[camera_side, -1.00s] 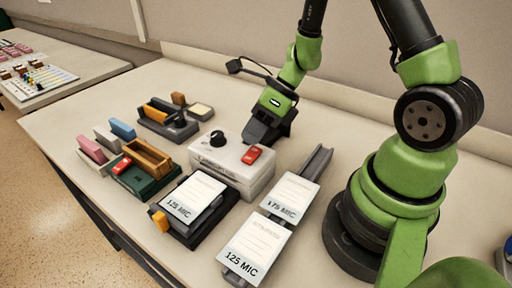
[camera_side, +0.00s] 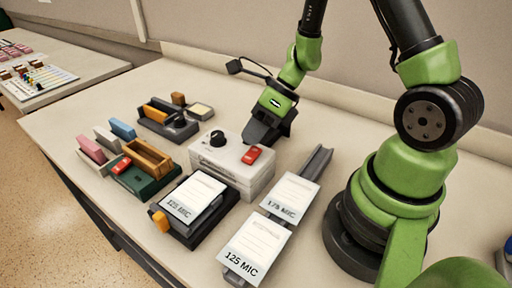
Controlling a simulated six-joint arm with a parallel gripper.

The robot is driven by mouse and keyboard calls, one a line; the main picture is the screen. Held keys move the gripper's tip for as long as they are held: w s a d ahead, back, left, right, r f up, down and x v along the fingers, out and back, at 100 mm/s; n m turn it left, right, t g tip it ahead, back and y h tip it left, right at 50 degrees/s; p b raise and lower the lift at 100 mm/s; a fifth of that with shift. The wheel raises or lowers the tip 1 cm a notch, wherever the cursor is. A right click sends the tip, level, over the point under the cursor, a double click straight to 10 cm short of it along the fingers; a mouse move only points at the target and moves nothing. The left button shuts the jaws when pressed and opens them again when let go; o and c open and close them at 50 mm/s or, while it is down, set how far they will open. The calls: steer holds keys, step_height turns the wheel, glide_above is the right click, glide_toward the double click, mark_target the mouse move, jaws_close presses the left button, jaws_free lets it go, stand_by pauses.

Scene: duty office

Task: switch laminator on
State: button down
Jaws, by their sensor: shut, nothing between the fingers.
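The laminator (camera_side: 226,163) looks to be the white box in the middle of the table. It has a black knob (camera_side: 217,138) on its top left and a red switch (camera_side: 251,155) on its top right. I cannot tell from this view whether the switch is on or off. My gripper (camera_side: 257,137) is shut and empty, low at the back right edge of the white box, just behind the red switch. I cannot tell whether the fingertips touch the box.
A black tray with a "125 MIC" card (camera_side: 193,197) stands in front of the box. More labelled cards (camera_side: 258,243) lie on a dark rail to the right. A green unit (camera_side: 142,183) with a wooden tray and a dark device (camera_side: 168,122) are at left. Bare table lies behind.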

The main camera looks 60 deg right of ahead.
mark_target(251, 152)
steer(key=shift+f, duration=0.1)
steer(key=shift+f, duration=0.25)
steer(key=shift+d+f, duration=0.15)
steer(key=shift+f, duration=0.2)
stand_by(0.6)
steer(key=shift+r, duration=0.1)
steer(key=shift+r, duration=0.65)
steer(key=shift+a+r, duration=0.2)
steer(key=shift+r, duration=0.65)
steer(key=shift+a+r, duration=0.2)
steer(key=shift+r, duration=0.6)
steer(key=shift+a+r, duration=0.2)
steer(key=shift+r, duration=0.65)
